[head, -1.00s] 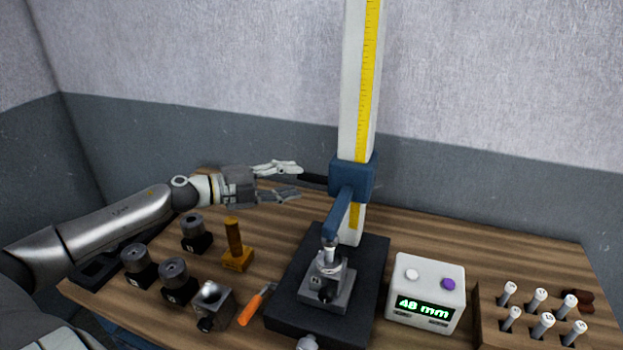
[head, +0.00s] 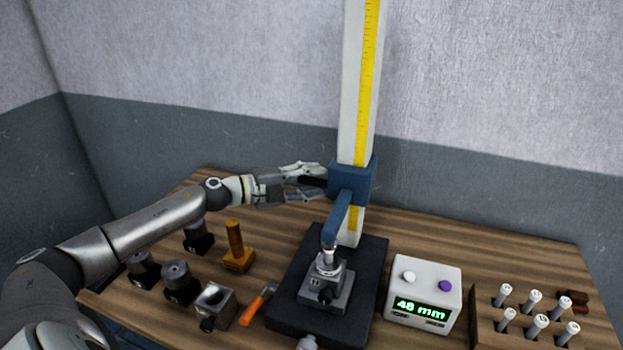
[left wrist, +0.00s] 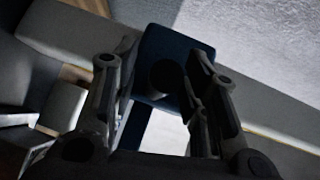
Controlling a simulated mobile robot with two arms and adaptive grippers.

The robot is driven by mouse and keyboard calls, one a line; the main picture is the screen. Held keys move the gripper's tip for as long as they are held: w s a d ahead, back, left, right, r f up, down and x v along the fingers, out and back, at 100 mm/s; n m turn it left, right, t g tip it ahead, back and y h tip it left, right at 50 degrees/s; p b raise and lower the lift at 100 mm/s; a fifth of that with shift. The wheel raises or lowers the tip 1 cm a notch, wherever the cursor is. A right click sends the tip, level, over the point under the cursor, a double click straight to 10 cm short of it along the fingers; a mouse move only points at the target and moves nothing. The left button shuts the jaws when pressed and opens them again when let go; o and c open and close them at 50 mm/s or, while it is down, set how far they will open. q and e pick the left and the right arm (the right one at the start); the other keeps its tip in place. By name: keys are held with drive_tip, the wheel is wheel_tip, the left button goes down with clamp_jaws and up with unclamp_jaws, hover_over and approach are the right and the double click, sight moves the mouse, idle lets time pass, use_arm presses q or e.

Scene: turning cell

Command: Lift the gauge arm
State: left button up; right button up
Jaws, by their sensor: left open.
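The gauge arm is a blue carriage (head: 352,182) on a white column (head: 352,90) with a yellow scale. Its blue arm (head: 338,217) reaches forward over a part in a small grey fixture (head: 326,285). A dark handle (head: 313,182) sticks out from the carriage to the left. My left gripper (head: 318,181) is open, with its fingers around the handle close to the carriage. In the left wrist view the open fingers (left wrist: 158,90) stand on either side of the dark round handle (left wrist: 166,76), before the blue carriage (left wrist: 185,47). My right gripper is not in view.
A white readout box (head: 424,293) shows 48 mm. A wooden rack (head: 490,325) of several white pins stands at the right. Dark blocks, a brass post (head: 235,245) and an orange-handled tool (head: 254,306) lie on the left of the bench.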

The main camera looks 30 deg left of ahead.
use_arm(q)
clamp_jaws()
idle(0.3)
